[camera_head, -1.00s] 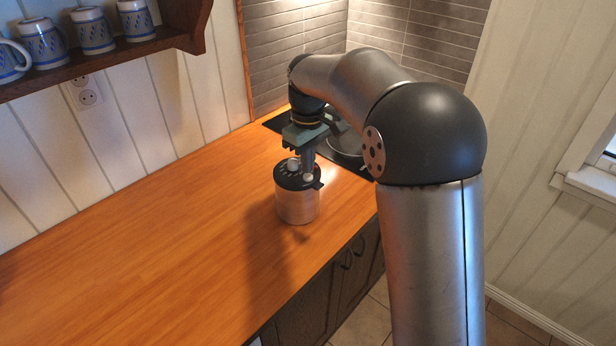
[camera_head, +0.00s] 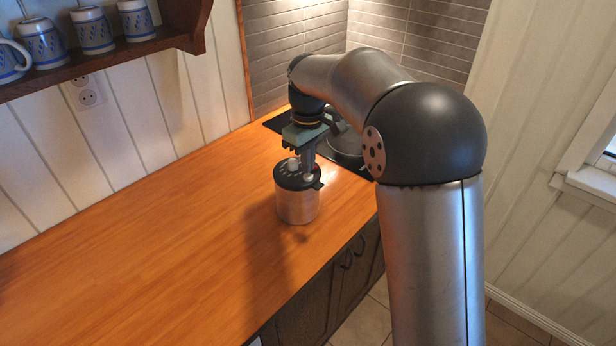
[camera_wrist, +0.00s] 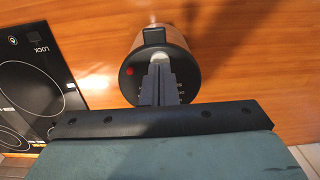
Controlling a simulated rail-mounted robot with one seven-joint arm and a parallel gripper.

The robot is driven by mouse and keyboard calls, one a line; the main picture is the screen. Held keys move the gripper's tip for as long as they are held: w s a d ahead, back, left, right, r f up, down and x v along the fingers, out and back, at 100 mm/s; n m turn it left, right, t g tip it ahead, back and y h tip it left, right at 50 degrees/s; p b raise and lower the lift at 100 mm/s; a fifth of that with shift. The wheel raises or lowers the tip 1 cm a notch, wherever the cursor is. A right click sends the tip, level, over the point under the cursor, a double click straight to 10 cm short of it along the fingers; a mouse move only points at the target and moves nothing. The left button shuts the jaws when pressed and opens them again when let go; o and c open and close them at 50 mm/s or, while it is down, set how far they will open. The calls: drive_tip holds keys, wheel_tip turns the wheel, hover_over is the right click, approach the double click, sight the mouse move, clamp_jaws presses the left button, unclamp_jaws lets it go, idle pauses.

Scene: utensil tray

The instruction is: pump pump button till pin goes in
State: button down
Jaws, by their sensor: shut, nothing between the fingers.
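A silver metal canister (camera_head: 298,207) with a black lid (camera_head: 290,180) stands upright on the wooden counter. On its lid I see a pale knob (camera_head: 293,165) and a smaller pale button (camera_head: 308,177). My gripper (camera_head: 308,165) points down with its fingers shut and empty, right at the lid; I cannot tell whether the tips touch the button. In the wrist view the fingers (camera_wrist: 160,72) end over the lid, against a pale part near the handle (camera_wrist: 154,36). A red dot (camera_wrist: 130,71) shows on the lid. The fingers hide much of the lid, and I cannot make out a pin.
The wooden counter (camera_head: 150,240) is clear to the left of the canister. A black cooktop (camera_wrist: 32,90) with a dark pan (camera_head: 346,143) lies behind it. Mugs (camera_head: 93,30) stand on a wall shelf. The counter's front edge is close on the right.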

drive_tip(key=shift+f, duration=0.2)
drive_tip(key=shift+f+b, duration=0.6)
drive_tip(key=shift+f, duration=0.3)
drive_tip(key=shift+r, duration=0.15)
drive_tip(key=shift+r+p, duration=0.95)
drive_tip(key=shift+r, duration=0.05)
drive_tip(key=shift+f, duration=0.25)
